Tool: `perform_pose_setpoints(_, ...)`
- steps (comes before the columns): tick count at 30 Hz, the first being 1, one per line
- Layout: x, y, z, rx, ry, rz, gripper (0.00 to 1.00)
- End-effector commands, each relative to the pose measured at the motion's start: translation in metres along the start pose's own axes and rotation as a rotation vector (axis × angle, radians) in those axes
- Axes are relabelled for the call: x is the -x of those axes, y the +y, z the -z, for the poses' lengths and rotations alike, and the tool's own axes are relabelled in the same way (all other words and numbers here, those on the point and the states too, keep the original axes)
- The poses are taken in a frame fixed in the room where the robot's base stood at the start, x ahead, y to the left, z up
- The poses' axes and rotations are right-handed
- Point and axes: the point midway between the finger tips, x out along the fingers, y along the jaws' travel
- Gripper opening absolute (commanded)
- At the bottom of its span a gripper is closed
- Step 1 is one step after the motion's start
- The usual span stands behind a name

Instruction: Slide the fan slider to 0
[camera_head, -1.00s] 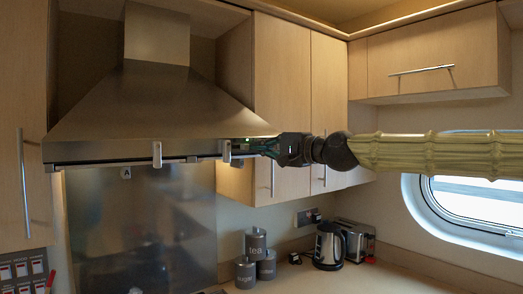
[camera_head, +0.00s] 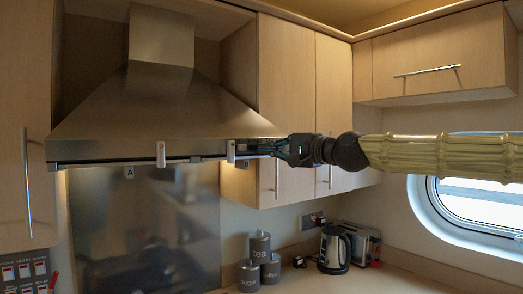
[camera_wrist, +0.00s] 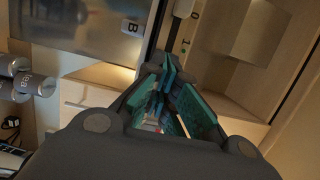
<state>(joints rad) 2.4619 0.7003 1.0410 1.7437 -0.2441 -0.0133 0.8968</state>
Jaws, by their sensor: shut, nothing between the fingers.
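The steel range hood (camera_head: 165,105) has two pale upright slider knobs along its front lower edge. The left knob (camera_head: 161,154) is near mid-edge, above a tag "A" (camera_head: 129,173); the right knob (camera_head: 231,151) is nearer the right end. I cannot tell which is the fan slider. My gripper (camera_head: 268,149), with teal fingers, is shut and empty at the hood's right end, just right of the right knob. In the wrist view its fingers (camera_wrist: 172,75) point toward a dark strip marked "0" and "1" (camera_wrist: 183,28), beside a tag "B" (camera_wrist: 132,27).
Wall cupboards (camera_head: 286,95) stand right behind my gripper. Below, the worktop holds grey canisters (camera_head: 260,252), a kettle (camera_head: 334,248) and a toaster (camera_head: 362,243). An oval porthole (camera_head: 470,195) is at right. The space before the hood is open.

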Motion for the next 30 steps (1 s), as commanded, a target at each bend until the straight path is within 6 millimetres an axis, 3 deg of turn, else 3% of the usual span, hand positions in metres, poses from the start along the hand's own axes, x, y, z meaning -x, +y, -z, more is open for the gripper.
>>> perform_pose_setpoints(18, 0.084, 0.001, 0.005, 0.001, 0.007, 0.003, 0.00)
perform_pose_setpoints(30, 0.104, 0.000, 0.005, 0.000, 0.005, 0.001, 0.00)
